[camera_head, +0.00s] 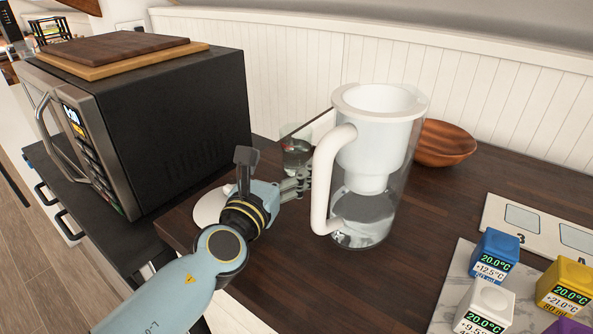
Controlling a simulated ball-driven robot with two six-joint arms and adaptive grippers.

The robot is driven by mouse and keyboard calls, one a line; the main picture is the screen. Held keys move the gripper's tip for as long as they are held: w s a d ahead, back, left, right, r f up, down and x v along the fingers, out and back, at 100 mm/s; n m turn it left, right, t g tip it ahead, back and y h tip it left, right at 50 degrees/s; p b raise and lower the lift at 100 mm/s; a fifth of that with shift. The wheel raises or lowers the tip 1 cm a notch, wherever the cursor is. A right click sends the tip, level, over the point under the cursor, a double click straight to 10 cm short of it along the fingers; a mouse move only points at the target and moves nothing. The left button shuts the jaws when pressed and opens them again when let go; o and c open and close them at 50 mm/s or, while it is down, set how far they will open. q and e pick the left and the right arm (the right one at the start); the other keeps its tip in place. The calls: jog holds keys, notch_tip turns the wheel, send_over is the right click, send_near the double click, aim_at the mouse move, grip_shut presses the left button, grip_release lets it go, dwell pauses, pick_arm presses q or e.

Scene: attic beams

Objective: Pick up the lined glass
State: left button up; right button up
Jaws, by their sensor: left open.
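A small clear glass (296,146), which looks like the lined glass, stands on the dark wooden counter behind the white pitcher handle. Any lines on it are too small to make out. Its lower part is partly hidden by my gripper's right finger. My left gripper (273,172) is open, its fingers spread apart, one dark finger up on the left and the other on the right in front of the glass. Nothing is between its fingers. I cannot tell whether the right finger touches the glass. My right gripper is not in view.
A clear pitcher (404,170) with a white handle stands close right of the gripper. A wooden bowl (446,143) is behind it. A microwave (185,125) with cutting boards (115,50) is left. Several coloured temperature blocks (495,248) sit front right. A white disc (208,207) lies under my arm.

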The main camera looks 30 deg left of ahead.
aim_at(290, 159)
pick_arm(q)
notch_tip(290, 159, down, 3)
jog(key=shift+r+b, duration=0.1)
jog(key=shift+b, duration=0.5)
jog(key=shift+w+a+r+p, duration=0.1)
jog(key=shift+w+r+p, duration=0.15)
jog(key=shift+w, duration=0.2)
jog(key=shift+w+a+r+p, duration=0.15)
jog(key=shift+w+p, duration=0.1)
jog(key=shift+w, duration=0.2)
jog(key=shift+w+f, duration=0.1)
jog(key=shift+w, duration=0.2)
jog(key=w, duration=0.5)
jog(key=shift+a, duration=0.35)
jog(key=shift+c, duration=0.4)
jog(key=c, duration=1.3)
jog(key=shift+c, duration=1.1)
